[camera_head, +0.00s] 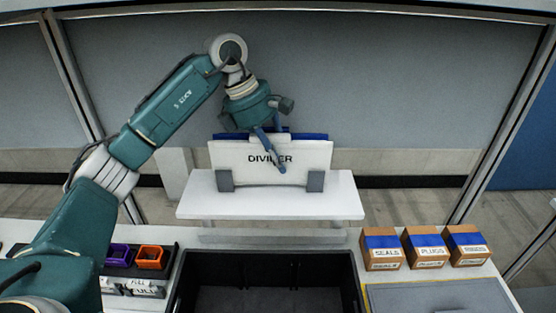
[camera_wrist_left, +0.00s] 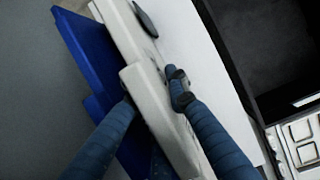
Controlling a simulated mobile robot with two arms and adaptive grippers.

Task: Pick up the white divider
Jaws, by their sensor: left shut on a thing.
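The white divider (camera_head: 228,158), a flat panel lettered DIVIDER, stands upright at the back in the head view, between two grey holders. It also shows in the wrist view (camera_wrist_left: 148,82) with a stepped edge. My left gripper (camera_head: 274,150) reaches down over its top edge and is shut on it. In the wrist view one finger of my left gripper (camera_wrist_left: 154,93) lies on its front face, and the other is on the back side, beside a blue panel. The back finger's contact is partly hidden. My right gripper is not in view.
The blue panel (camera_head: 311,136) stands close behind the divider. The grey holders (camera_head: 225,181) sit on a white shelf (camera_head: 270,207). In front are a black bin (camera_head: 265,258), small purple and orange bins (camera_head: 150,257) and several labelled boxes (camera_head: 424,250).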

